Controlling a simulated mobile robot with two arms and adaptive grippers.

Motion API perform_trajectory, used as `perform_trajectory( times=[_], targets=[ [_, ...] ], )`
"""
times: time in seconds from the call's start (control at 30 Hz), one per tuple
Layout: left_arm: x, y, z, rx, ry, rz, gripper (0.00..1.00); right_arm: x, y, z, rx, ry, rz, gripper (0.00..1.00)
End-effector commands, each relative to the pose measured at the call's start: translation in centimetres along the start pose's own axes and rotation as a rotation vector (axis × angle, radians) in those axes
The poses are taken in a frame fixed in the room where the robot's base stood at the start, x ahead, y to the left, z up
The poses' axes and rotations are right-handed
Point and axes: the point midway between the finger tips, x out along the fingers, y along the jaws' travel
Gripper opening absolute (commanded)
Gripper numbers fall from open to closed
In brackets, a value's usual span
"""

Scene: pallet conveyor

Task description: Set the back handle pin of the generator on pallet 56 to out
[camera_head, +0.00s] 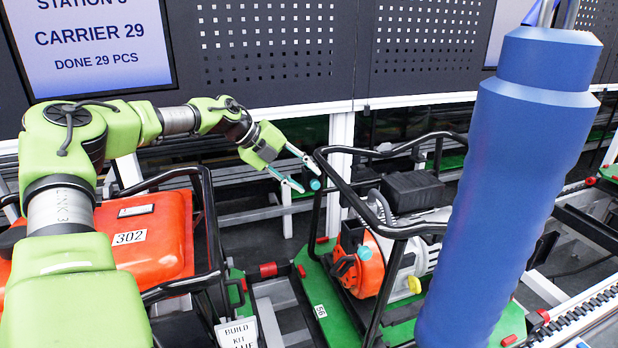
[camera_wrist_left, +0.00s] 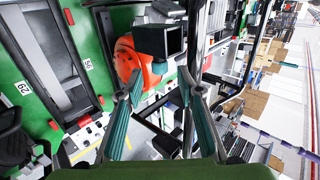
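The generator (camera_head: 385,262) stands on green pallet 56 (camera_head: 309,286) inside a black tube frame (camera_head: 345,190); its right part is hidden. A cyan knob (camera_head: 315,184) shows at the frame's back left corner, and a second cyan knob (camera_head: 365,253) shows lower, by the orange housing. I cannot tell from the knobs whether the back pin is in or out. My left gripper (camera_head: 303,170) is open, its fingertips close to the back knob; contact is unclear. The left wrist view shows the spread, empty fingers (camera_wrist_left: 160,80) over the orange housing (camera_wrist_left: 129,62). My right gripper is not in view.
An orange generator labelled 302 (camera_head: 152,238) with its own black frame stands at the left. A white build kit card (camera_head: 237,334) stands between the pallets. A perforated dark panel (camera_head: 270,50) rises behind. Conveyor rails (camera_head: 575,322) run at the right.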

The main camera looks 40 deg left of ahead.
Motion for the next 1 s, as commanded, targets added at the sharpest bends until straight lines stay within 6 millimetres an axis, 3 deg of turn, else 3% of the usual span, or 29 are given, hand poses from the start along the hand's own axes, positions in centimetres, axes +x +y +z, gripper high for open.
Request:
perform_trajectory(
  times=[0.3, 0.67, 0.8, 1.0],
  targets=[
    [2.1, 0.0, 0.0, 0.001, -0.001, 0.001, 0.34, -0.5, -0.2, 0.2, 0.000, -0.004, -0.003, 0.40],
    [2.4, 0.0, 0.0, 0.001, -0.001, 0.000, 0.34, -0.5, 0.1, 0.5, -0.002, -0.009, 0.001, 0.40],
    [2.4, 0.0, 0.0, 0.001, -0.001, 0.000, 0.00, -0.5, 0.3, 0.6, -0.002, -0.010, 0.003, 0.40],
    [2.5, 0.1, 0.0, 0.001, -0.001, 0.000, 0.00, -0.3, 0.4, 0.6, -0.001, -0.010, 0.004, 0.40]
  ],
)
